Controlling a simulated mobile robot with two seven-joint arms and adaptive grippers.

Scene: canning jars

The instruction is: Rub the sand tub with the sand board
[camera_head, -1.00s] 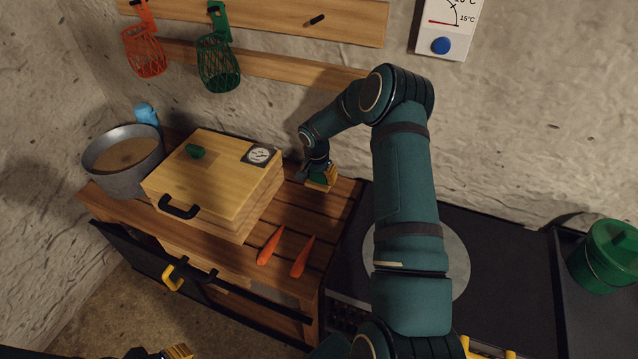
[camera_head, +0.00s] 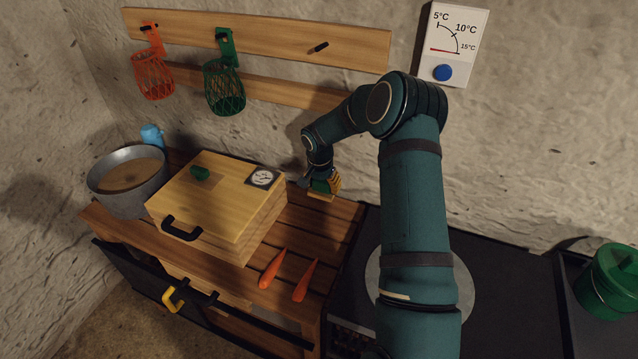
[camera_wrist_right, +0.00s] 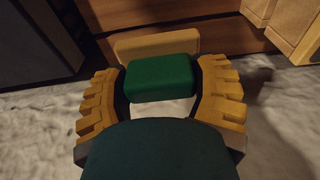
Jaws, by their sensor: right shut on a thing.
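The sand tub looks to be the round grey metal tub (camera_head: 104,201) at the left end of the wooden bench in the head view. It holds brown sand (camera_head: 125,174). My right gripper (camera_head: 327,184) is at the bench's back right, beyond the wooden box and well apart from the tub. In the right wrist view my right gripper (camera_wrist_right: 162,88) is shut on the green grip (camera_wrist_right: 160,78) of a small pale wooden board (camera_wrist_right: 150,45), likely the sand board. Whether the board touches the bench cannot be told. My left gripper is not in view.
A wooden box (camera_head: 200,239) with a black handle and dial stands between tub and right gripper. Two carrots (camera_head: 272,268) lie in front. A blue item (camera_head: 152,136) is behind the tub. Red (camera_head: 153,78) and green (camera_head: 225,90) baskets hang above.

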